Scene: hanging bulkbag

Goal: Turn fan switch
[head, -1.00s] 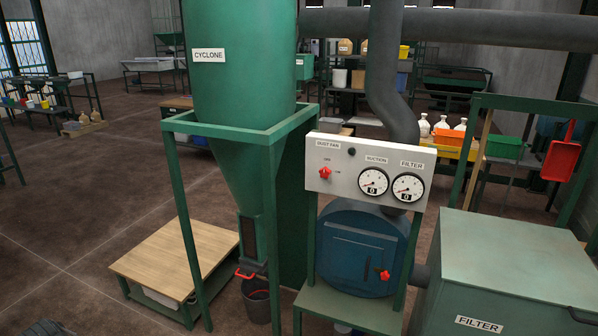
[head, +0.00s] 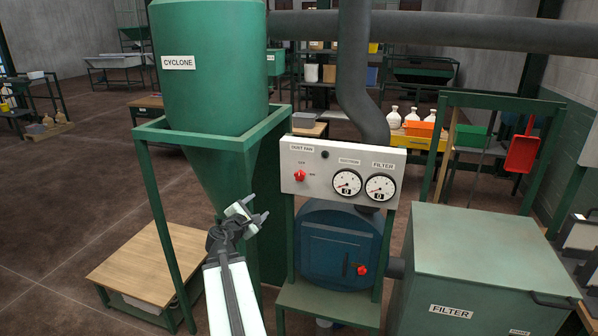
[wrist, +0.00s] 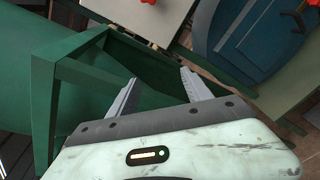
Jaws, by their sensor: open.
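The fan switch is a red knob (head: 300,175) on the white panel (head: 338,172), beside OFF and ON marks under the DUST FAN label (head: 303,149). Its exact setting is too small to tell. In the wrist view a red knob (wrist: 148,2) is cut off at the top edge. My gripper (head: 257,208) is in front of the cyclone stand, left of and below the switch, apart from it. Its fingers (wrist: 155,95) are spread and empty.
The green cyclone frame (head: 160,215) stands close to my gripper on the left. A large green filter box (head: 480,250) stands at right. Two gauges sit right of the switch.

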